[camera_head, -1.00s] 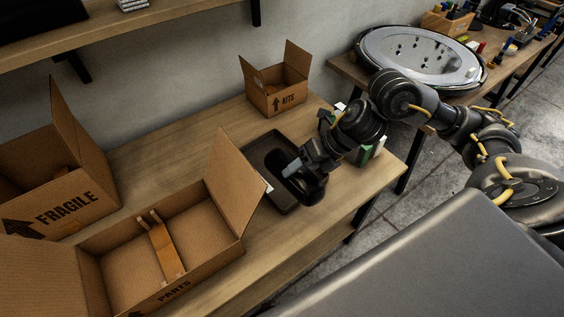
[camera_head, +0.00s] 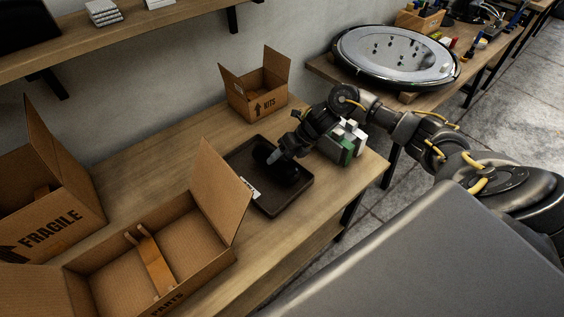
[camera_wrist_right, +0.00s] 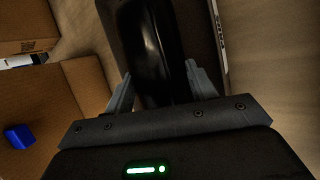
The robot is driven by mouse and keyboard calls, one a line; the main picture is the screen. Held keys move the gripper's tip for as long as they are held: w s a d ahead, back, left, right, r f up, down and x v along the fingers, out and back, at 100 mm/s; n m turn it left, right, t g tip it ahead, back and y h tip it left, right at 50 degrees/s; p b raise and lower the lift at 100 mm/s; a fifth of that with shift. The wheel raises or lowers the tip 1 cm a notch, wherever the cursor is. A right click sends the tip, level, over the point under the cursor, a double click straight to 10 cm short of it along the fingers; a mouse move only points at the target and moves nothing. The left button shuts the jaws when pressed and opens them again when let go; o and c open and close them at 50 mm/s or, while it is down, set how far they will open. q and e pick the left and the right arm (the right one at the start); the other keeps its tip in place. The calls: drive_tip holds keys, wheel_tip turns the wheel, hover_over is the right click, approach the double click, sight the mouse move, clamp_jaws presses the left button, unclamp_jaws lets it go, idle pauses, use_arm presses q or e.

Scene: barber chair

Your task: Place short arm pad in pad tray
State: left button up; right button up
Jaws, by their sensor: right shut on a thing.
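The short arm pad (camera_head: 287,174) is a smooth black rounded piece. It lies within the outline of the dark pad tray (camera_head: 273,209), whose rim carries a white label. I cannot tell whether the pad touches the tray floor. My right gripper (camera_head: 274,157) comes down from the right and is shut on the pad. In the right wrist view the pad (camera_wrist_right: 155,45) runs between the two fingers of the gripper (camera_wrist_right: 160,85), with the dark tray (camera_wrist_right: 202,55) beside it. My left gripper is not in view.
An open PARTS box (camera_head: 205,262) stands left of the tray, a FRAGILE box (camera_head: 70,222) farther left, and a KITS box (camera_head: 262,103) behind. Green and white items (camera_head: 347,147) stand right of the tray. Bare wooden tabletop (camera_head: 155,150) lies between the boxes.

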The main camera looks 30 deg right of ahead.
wheel_tip(320, 180, down, 3)
drive_tip(key=shift+r+p, duration=0.15)
drive_tip(key=shift+p, duration=0.2)
drive_tip(key=o, duration=0.9)
drive_tip(key=shift+s, duration=0.1)
drive_tip(key=shift+o, duration=0.2)
drive_tip(key=b+v, duration=0.1)
drive_tip(key=v, duration=1.1)
drive_tip(key=shift+b, duration=0.35)
